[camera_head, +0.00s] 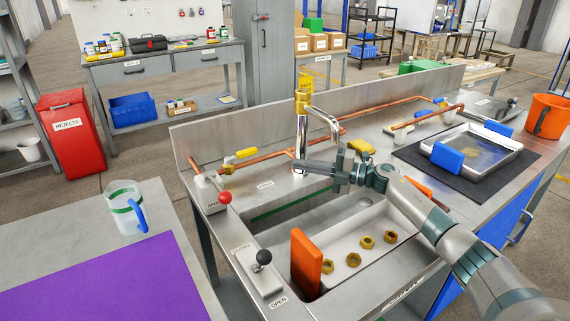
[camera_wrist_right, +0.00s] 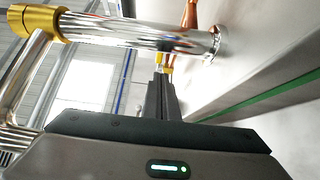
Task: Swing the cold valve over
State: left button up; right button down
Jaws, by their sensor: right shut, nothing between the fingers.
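A yellow valve lever (camera_head: 240,155) sits on the copper pipe left of the tap (camera_head: 302,135), at the back of the sink. Another yellow handle (camera_head: 361,146) shows right of the tap, just behind my right gripper; I cannot read which is marked cold. My right gripper (camera_head: 310,167) points left, shut and empty, its fingertips by the base of the tap. In the right wrist view the shut fingers (camera_wrist_right: 162,80) lie beside the chrome tap post (camera_wrist_right: 140,35). A small yellow part (camera_wrist_right: 166,68) shows beyond their tips. My left gripper is out of view.
A red-knobbed lever (camera_head: 225,198) and a black-knobbed lever (camera_head: 263,258) stand on the sink's left rim. An orange board (camera_head: 305,262) and several brass nuts (camera_head: 354,260) are in the sink. A jug (camera_head: 125,208) stands on the left table.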

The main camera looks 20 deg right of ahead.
jog(key=shift+v, duration=1.95)
jog(key=shift+s+f, duration=0.1)
jog(key=shift+s, duration=0.05)
